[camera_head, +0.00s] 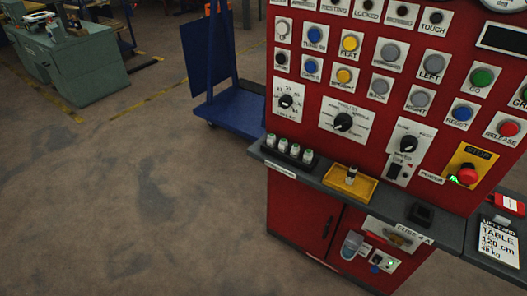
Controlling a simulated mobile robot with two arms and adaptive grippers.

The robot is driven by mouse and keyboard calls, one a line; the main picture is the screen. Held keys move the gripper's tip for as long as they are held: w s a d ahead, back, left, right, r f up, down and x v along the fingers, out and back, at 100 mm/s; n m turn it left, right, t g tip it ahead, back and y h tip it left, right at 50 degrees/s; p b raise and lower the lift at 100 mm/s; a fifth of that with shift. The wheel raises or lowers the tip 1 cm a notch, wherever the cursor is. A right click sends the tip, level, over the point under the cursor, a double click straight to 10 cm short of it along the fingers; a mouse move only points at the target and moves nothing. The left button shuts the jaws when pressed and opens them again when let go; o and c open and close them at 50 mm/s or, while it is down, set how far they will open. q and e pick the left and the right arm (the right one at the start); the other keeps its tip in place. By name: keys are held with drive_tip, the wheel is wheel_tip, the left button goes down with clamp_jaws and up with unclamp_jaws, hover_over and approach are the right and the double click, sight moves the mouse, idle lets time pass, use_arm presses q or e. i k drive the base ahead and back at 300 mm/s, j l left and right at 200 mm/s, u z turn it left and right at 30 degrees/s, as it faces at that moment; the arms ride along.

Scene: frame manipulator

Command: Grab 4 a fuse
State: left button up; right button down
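Several small white fuse-like cylinders with greenish tops (295,151) stand upright in a dark holder on the grey ledge of a red control cabinet. A yellow tray (368,194) sits to their right on the ledge, with one small dark-and-light piece (351,175) standing in it. A label reading "FUSE 4 A" (413,233) is on the ledge's front at the right, below a small black block (421,213). Ratings on the cylinders are too small to read. Neither of my grippers is in view.
The red panel (330,60) carries many buttons, knobs and a red stop button (467,173). A grey translucent part (351,245) is on the cabinet front below. A sign reading "TABLE 120 cm" (498,240) lies at right. A blue cart (232,108) stands behind; the floor at left is clear.

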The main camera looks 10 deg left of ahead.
sight(295, 153)
drive_tip(key=i+j+z, duration=0.15)
drive_tip(key=j, duration=0.25)
drive_tip(key=i+j+z, duration=0.15)
drive_tip(key=j, duration=0.25)
drive_tip(key=i+j+z, duration=0.2)
drive_tip(key=j, duration=0.2)
drive_tip(key=j+z, duration=0.15)
drive_tip(key=j, duration=0.3)
